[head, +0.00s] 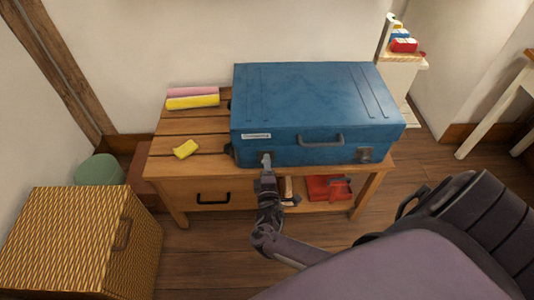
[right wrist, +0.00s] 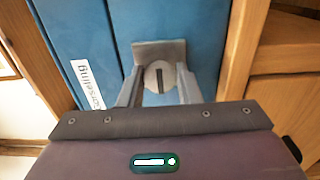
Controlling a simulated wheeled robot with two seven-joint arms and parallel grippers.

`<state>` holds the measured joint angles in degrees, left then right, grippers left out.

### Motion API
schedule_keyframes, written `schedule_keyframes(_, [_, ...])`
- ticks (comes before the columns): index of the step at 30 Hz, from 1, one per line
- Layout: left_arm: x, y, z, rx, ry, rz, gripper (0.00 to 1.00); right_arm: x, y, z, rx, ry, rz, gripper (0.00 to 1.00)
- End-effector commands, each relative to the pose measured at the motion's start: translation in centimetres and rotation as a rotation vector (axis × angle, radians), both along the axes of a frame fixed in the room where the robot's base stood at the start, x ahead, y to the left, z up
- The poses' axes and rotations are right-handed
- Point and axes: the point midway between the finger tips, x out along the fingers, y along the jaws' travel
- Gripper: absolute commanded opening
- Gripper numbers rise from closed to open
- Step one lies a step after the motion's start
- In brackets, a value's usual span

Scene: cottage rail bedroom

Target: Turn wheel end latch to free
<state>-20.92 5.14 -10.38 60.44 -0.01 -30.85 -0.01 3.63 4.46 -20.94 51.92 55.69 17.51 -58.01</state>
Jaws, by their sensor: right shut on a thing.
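A blue suitcase (head: 315,105) lies flat on a wooden slatted bench (head: 205,145). Its front has a dark handle (head: 320,139), a latch at the left end (head: 265,157) near a dark wheel (head: 229,151), and another latch (head: 365,154) at the right end. My right gripper (head: 266,172) is at the left-end latch. In the right wrist view, its fingers (right wrist: 158,80) are shut on the latch's round grey knob, one on each side. The knob's dark slot runs along the finger direction. A metal plate (right wrist: 160,48) sits behind the knob. My left gripper is not in view.
Pink and yellow rolls (head: 193,97) and a yellow sponge-like piece (head: 186,149) lie on the bench left of the suitcase. A red item (head: 326,188) is on the shelf below. A wicker box (head: 75,235) stands at front left.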

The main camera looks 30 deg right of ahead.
Motion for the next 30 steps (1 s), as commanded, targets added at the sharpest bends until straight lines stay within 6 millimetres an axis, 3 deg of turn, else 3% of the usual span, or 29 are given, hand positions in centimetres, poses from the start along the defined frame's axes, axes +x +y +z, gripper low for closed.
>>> schedule_keyframes(11, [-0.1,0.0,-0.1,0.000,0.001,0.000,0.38,-0.1,0.0,-0.1,-0.003,0.004,0.001,0.08])
schedule_keyframes(12, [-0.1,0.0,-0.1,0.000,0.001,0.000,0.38,-0.1,0.0,-0.1,-0.003,0.004,0.001,0.34])
schedule_keyframes(16, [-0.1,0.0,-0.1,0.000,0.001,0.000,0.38,0.0,0.0,-0.1,-0.003,0.003,0.001,0.51])
schedule_keyframes(25, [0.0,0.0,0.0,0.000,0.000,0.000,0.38,-0.2,0.1,0.0,-0.002,0.002,0.000,0.52])
schedule_keyframes(30, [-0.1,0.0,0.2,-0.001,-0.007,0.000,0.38,-1.9,1.2,0.0,-0.001,0.004,0.001,0.52])
